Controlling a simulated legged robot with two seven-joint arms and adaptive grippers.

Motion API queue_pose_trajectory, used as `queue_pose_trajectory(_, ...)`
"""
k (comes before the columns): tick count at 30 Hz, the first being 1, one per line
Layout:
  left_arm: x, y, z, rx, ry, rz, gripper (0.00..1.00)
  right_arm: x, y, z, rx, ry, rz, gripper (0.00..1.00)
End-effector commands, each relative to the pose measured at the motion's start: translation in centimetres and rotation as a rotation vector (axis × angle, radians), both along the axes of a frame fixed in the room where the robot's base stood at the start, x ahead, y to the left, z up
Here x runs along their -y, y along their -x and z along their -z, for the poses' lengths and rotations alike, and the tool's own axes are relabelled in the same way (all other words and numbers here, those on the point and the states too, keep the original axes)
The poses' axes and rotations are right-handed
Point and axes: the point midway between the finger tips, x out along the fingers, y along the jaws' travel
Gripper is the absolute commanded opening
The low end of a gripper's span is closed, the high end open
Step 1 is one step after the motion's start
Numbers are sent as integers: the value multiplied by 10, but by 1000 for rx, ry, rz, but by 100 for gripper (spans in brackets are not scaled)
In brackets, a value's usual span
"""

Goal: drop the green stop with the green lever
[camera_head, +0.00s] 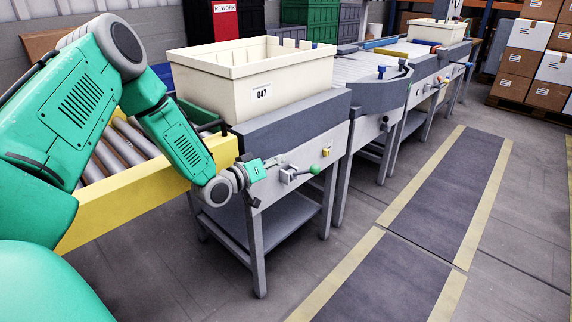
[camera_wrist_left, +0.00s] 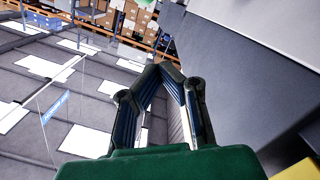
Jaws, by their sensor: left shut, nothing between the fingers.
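The green lever (camera_head: 314,169) shows in the head view as a green knob on a short grey arm, at the front side of the near grey conveyor station. My left gripper (camera_head: 273,162) is beside that side, left of the knob and apart from it. In the wrist view its dark fingers (camera_wrist_left: 165,70) meet at their tips, shut and empty. A dark green part (camera_head: 198,114) shows between my left arm and the cream tote (camera_head: 250,87); it may be the green stop, but my arm partly hides it. The lever does not clearly show in the wrist view. My right gripper is not in view.
The cream tote, labelled 047, sits on the near station. A yellow-sided roller conveyor (camera_head: 160,195) lies to its left. A yellow button (camera_head: 326,152) is near the lever. More stations continue behind. The floor walkway (camera_head: 440,195) at right is clear; boxes (camera_head: 535,60) stand beyond.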

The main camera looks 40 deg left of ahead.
Motion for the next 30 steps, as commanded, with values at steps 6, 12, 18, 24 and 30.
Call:
queue_pose_trajectory(6, 9, -47, 5, 2, -5, 3, 0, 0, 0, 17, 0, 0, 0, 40)
queue_pose_trajectory(12, 14, -82, 14, -2, 1, 2, 0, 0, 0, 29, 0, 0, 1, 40)
queue_pose_trajectory(18, 28, -83, 33, 0, 2, 2, 0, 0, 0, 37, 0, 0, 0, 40)
queue_pose_trajectory(24, 33, -84, 38, 0, 1, 1, 0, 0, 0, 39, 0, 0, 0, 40)
queue_pose_trajectory(30, 34, -84, 37, 1, 0, 1, 0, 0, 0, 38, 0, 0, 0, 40)
